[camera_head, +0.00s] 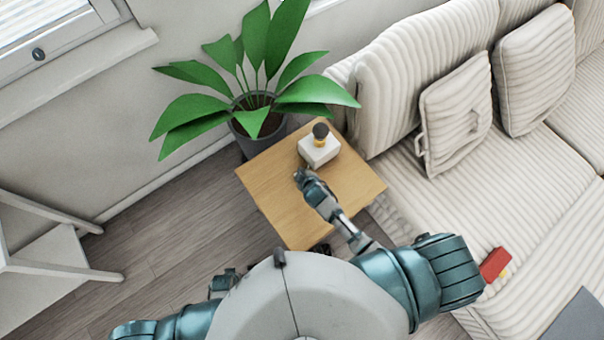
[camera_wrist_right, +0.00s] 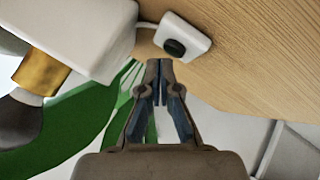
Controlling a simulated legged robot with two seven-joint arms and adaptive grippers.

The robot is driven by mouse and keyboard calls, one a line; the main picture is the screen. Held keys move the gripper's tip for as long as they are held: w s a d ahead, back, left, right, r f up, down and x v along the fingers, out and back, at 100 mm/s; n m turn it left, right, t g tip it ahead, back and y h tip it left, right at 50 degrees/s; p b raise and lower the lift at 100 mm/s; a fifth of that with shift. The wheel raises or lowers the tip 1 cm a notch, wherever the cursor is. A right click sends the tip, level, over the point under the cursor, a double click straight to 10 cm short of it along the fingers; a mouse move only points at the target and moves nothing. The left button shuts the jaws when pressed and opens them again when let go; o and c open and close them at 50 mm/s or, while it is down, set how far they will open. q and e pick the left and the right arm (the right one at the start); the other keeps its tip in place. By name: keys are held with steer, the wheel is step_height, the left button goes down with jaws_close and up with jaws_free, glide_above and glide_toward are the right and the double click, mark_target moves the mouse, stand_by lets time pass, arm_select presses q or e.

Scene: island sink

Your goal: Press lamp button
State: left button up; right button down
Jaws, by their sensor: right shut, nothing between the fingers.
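The lamp (camera_head: 318,150) is a white block with a gold neck and a dark round top, standing on a small wooden table. Its white body (camera_wrist_right: 75,30) fills the upper left of the right wrist view. A small white switch with a dark button (camera_wrist_right: 174,47) lies on the wood beside it, joined by a white cable. Only parts of my left arm show.
The wooden table (camera_head: 270,187) is otherwise largely clear. A potted plant (camera_head: 258,119) stands behind it. A ribbed cream sofa (camera_head: 400,180) stands to the right, with a red object (camera_head: 494,264) on it. A white-framed piece (camera_head: 45,255) is at the left.

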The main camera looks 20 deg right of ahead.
steer(key=shift+f, duration=0.1)
steer(key=shift+d+f, duration=0.1)
steer(key=shift+f, duration=0.3)
stand_by(0.3)
steer(key=shift+r+p, duration=0.65)
steer(key=shift+p, duration=0.15)
steer(key=shift+f, duration=0.1)
